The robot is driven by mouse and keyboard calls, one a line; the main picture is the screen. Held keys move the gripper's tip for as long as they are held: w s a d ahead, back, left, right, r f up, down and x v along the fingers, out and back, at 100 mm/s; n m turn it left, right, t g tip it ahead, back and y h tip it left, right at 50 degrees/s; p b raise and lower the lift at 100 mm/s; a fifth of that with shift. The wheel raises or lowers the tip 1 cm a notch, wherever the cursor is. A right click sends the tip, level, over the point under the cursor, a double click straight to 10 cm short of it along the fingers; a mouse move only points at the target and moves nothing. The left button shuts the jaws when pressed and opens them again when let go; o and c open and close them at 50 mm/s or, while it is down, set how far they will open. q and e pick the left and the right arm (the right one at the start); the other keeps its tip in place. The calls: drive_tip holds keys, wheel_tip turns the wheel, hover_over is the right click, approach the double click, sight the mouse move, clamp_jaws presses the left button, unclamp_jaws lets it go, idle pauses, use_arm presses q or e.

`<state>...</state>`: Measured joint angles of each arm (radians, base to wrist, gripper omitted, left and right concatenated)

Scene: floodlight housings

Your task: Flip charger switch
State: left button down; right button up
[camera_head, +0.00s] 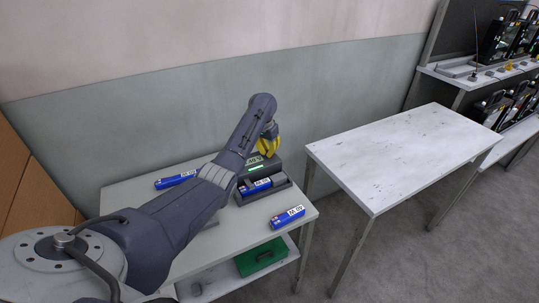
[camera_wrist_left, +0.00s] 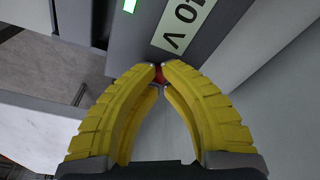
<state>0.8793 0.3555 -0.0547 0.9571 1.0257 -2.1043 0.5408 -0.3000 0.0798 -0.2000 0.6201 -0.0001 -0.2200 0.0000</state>
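The dark grey charger (camera_head: 264,169) stands at the back right of the near table with a lit green light. Its wall, green light (camera_wrist_left: 129,5) and "40 V" label (camera_wrist_left: 183,25) show close up in the left wrist view. A small red part, seemingly the switch (camera_wrist_left: 160,73), shows between and behind my fingertips, mostly hidden. My left gripper (camera_head: 268,145) has yellow fingers and is at the charger's upper side. In the wrist view its fingertips (camera_wrist_left: 160,68) are drawn together at the red part; whether they grip it is unclear. My right gripper is not in view.
A blue battery pack (camera_head: 257,186) sits in the charger's front bay. Blue packs lie on the table at the left (camera_head: 176,180) and front right (camera_head: 288,217). A green case (camera_head: 260,257) is on the lower shelf. A bare white table (camera_head: 400,155) stands to the right.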

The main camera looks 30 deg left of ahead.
use_arm(q)
drive_tip(key=shift+s+f, duration=0.1)
drive_tip(key=shift+f, duration=0.4)
drive_tip(key=shift+r, duration=0.15)
drive_tip(key=shift+r, duration=3.45)
